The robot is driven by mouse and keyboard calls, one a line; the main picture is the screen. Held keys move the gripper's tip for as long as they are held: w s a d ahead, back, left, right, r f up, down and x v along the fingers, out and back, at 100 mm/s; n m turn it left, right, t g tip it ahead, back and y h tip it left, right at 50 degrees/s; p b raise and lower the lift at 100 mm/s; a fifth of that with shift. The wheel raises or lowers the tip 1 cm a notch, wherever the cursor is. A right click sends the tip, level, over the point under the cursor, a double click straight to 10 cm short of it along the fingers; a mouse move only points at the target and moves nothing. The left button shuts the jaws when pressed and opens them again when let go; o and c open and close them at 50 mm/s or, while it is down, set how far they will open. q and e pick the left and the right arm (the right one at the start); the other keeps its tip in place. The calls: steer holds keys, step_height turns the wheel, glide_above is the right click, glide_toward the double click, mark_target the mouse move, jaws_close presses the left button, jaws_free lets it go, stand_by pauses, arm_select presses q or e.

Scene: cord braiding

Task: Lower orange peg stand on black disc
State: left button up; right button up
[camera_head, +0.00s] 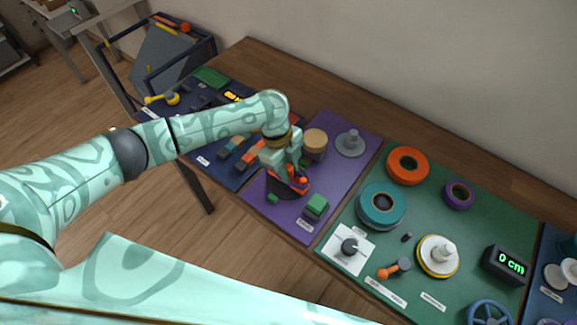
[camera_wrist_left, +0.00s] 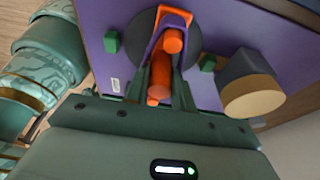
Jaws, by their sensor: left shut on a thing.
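The orange peg stand (camera_head: 301,184) is in my left gripper (camera_head: 292,178), over the purple mat (camera_head: 340,131). In the left wrist view the stand (camera_wrist_left: 173,42) shows an orange peg and a frame, between the fingers of my left gripper (camera_wrist_left: 162,85). The black disc (camera_head: 268,187) lies on the purple mat and is partly hidden behind my gripper. In the left wrist view the disc (camera_wrist_left: 143,37) is behind the stand. I cannot tell whether the stand touches the disc. My right gripper is not in view.
Green blocks (camera_head: 317,204) sit beside the disc. A round tan-topped block (camera_head: 315,141) and a grey peg on a round base (camera_head: 350,142) stand behind. The green mat (camera_head: 410,205) at right holds orange, teal and purple rolls. A dark blue mat (camera_head: 222,164) with tools lies left.

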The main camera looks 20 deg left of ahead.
arm_select(q)
steer(key=shift+f, duration=0.15)
steer(key=shift+f, duration=0.15)
steer(key=o, duration=1)
steer(key=shift+o, duration=0.2)
steer(key=p+v, duration=0.2)
steer(key=d+p+v, duration=0.1)
steer(key=p+v, duration=0.5)
steer(key=shift+s+d, duration=0.35)
steer(key=shift+d, duration=0.05)
